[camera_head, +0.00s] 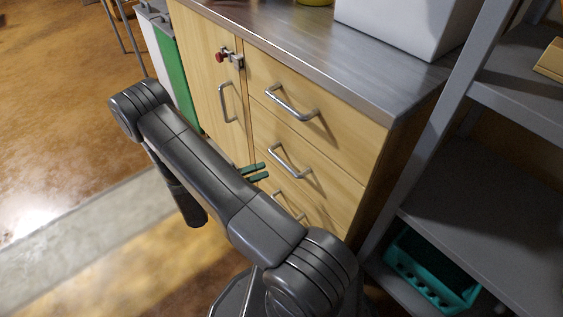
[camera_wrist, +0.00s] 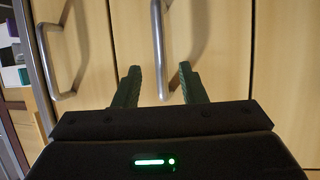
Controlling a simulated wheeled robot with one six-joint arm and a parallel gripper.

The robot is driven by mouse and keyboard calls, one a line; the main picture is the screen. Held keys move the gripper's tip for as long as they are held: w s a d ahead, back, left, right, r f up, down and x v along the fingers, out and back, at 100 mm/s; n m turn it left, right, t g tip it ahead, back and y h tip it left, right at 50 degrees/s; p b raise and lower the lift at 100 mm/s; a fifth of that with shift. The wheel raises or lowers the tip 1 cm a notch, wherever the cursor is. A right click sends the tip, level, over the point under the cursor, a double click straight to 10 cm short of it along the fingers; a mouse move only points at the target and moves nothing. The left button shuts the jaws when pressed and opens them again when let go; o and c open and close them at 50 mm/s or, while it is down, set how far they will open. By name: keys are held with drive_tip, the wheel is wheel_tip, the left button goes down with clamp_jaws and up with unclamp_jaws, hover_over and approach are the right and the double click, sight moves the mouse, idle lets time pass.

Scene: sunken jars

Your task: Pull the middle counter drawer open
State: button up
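The middle counter drawer (camera_head: 323,183) is shut, with a pale wood front and a silver bar handle (camera_head: 287,161). My gripper (camera_head: 254,172) is open, its two green fingers apart in front of the counter, near the left end of that handle in the head view. In the wrist view the handle (camera_wrist: 158,45) runs lengthwise, and its lower end shows between the fingers of my gripper (camera_wrist: 160,86). The fingers are not closed on it. I cannot tell how deep the handle sits between them.
The top drawer (camera_head: 330,125) above and a lower drawer handle (camera_head: 283,203) are close by. A cabinet door (camera_head: 208,75) with a red-knobbed latch (camera_head: 224,55) stands left. A grey shelf unit (camera_head: 480,190) stands right, with a teal crate (camera_head: 425,290). Floor at left is open.

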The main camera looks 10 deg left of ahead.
sight(283, 161)
drive_tip(key=x, duration=0.8)
drive_tip(key=shift+b, duration=0.35)
drive_tip(key=shift+c, duration=0.5)
clamp_jaws()
